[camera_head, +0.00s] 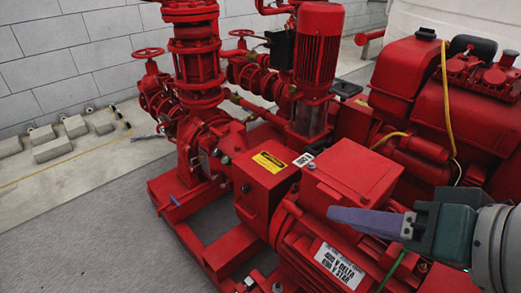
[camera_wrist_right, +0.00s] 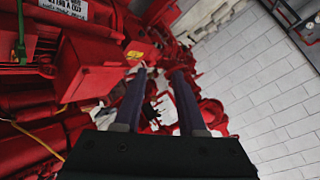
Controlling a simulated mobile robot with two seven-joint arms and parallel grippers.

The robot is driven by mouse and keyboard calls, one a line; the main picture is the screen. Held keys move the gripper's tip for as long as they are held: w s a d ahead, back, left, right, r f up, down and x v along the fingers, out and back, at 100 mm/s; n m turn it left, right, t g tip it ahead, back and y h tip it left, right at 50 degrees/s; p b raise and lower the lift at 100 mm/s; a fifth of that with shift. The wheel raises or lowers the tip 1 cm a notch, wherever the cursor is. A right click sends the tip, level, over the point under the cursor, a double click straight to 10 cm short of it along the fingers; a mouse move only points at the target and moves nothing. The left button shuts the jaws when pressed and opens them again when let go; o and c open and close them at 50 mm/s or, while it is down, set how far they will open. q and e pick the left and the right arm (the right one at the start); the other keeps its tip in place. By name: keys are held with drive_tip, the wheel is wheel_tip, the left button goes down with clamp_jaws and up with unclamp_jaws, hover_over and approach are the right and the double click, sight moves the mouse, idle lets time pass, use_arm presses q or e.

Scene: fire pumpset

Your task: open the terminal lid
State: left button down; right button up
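The terminal box sits on top of the red motor, and its flat red lid (camera_head: 355,170) lies shut on it in the head view. A red box in the right wrist view (camera_wrist_right: 85,72) appears to be the same terminal box. My right gripper (camera_head: 336,214) is in front of the box at the lower right, its purple fingers pointing left. In the right wrist view the two fingers (camera_wrist_right: 159,74) are apart with nothing between them. I cannot tell whether a finger touches the box. My left gripper is not in view.
A red box with a yellow label (camera_head: 268,162) stands left of the terminal box. A white voltage label (camera_head: 338,266) is on the motor below. A tall red vertical pump (camera_head: 318,50) and valves stand behind. An engine (camera_head: 460,115) is at the right.

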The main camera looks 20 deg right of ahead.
drive_tip(key=w+d+f+m+t+b, duration=0.2)
drive_tip(key=f+b, duration=0.4)
drive_tip(key=w+d+f+m+t+b, duration=0.1)
drive_tip(key=w+f+m+b, duration=0.15)
drive_tip(key=f+b, duration=0.25)
drive_tip(key=m+t+h+b, duration=0.3)
drive_tip(key=m+t+b, duration=0.3)
drive_tip(key=b, duration=0.6)
approach(335, 200)
drive_tip(key=m+g, duration=0.1)
drive_tip(key=w, duration=0.2)
drive_tip(key=w+b, duration=0.1)
drive_tip(key=w, duration=0.2)
drive_tip(key=w+b, duration=0.1)
drive_tip(key=w, duration=0.2)
drive_tip(key=shift+w+d+r, duration=0.1)
drive_tip(key=shift+w+r, duration=0.05)
drive_tip(key=shift+r, duration=0.25)
use_arm(q)
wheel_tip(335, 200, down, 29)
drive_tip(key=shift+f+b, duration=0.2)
drive_tip(key=shift+b, duration=0.2)
use_arm(e)
drive_tip(key=shift+w+r, duration=0.1)
drive_tip(key=shift+w, duration=0.7)
drive_tip(key=c, duration=0.6)
clamp_jaws()
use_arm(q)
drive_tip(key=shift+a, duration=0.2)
